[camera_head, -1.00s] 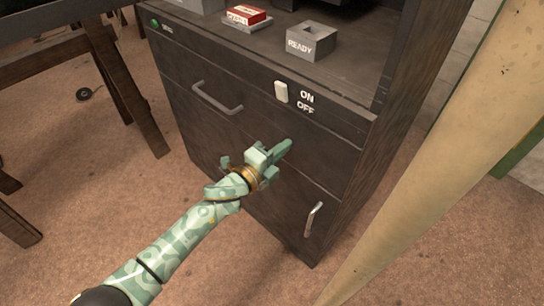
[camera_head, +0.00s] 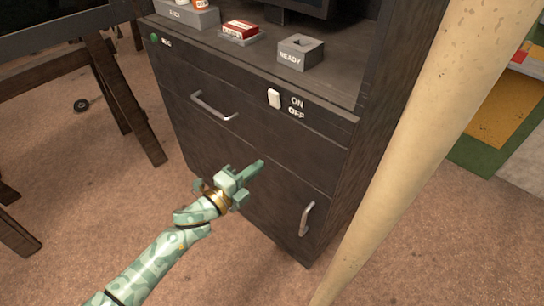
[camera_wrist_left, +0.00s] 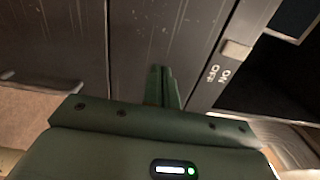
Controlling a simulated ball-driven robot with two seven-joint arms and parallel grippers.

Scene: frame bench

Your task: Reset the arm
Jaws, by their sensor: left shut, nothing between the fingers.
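My left gripper (camera_head: 256,168) is shut and empty, in front of the dark cabinet (camera_head: 265,145), below the upper drawer. Its arm comes in from the lower left. In the left wrist view the closed fingers (camera_wrist_left: 160,85) point at the dark cabinet front. A white switch (camera_head: 274,98) with ON and OFF lettering sits on the cabinet's top front strip, above and apart from the gripper. The switch also shows in the left wrist view (camera_wrist_left: 236,50). My right gripper is not in view.
The cabinet has a drawer handle (camera_head: 214,107) and a door handle (camera_head: 306,218). On top are a READY block (camera_head: 301,52), a red-and-white box (camera_head: 240,29) and a grey RACK block (camera_head: 188,15). A pale post (camera_head: 440,130) stands at right.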

